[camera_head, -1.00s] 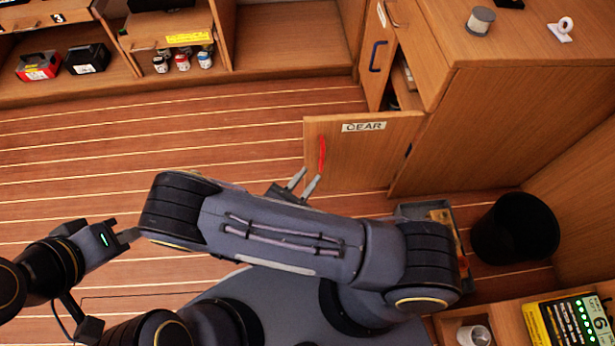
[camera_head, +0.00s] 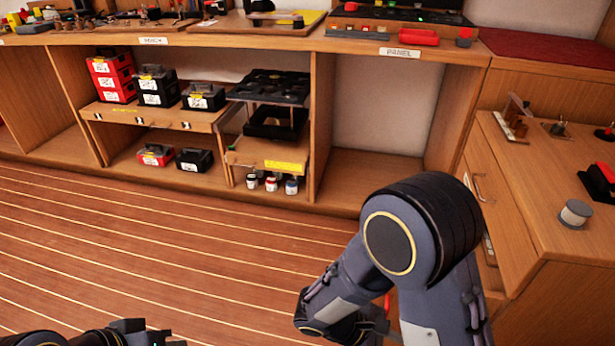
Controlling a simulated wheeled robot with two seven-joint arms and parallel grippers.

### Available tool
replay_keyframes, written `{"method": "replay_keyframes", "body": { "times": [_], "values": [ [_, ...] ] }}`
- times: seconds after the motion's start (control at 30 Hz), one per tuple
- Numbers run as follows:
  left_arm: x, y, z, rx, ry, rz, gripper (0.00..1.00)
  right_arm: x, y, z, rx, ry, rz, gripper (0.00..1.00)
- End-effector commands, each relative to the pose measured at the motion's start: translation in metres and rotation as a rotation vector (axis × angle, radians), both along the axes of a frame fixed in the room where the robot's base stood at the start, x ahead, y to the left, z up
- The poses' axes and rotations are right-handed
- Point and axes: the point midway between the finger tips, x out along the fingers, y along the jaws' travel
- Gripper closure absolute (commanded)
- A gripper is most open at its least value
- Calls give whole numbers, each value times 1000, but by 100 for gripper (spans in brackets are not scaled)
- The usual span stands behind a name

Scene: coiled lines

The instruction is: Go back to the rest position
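My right arm (camera_head: 425,235) is raised and bent in the right half of the head view, with its elbow high and its forearm folded down and left. My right gripper (camera_head: 380,322) is low, partly hidden by my own arm links. Its fingers cannot be made out. My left gripper (camera_head: 150,335) is at the bottom edge, left of centre, over the floor and cut off by the frame. Its finger opening does not show. I see nothing held in either gripper.
A wooden shelf unit holds red cases (camera_head: 112,78), black cases (camera_head: 157,88) and small jars (camera_head: 271,184). A drawer cabinet (camera_head: 545,190) with a grey spool (camera_head: 575,213) stands close to the right of my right arm. The striped floor (camera_head: 150,250) at the left is clear.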

Motion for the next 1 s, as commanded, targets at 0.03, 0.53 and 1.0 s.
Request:
{"method": "replay_keyframes", "body": {
  "times": [0.03,0.53,1.0],
  "values": [
    [0,0,0,0,0,0,100,-5,-5,11,95,-27,-101,74],
    [0,0,0,0,0,0,100,-53,-23,103,878,-425,-902,74],
    [0,0,0,0,0,0,100,-69,-30,159,1259,-842,-1219,74]
  ]
}}
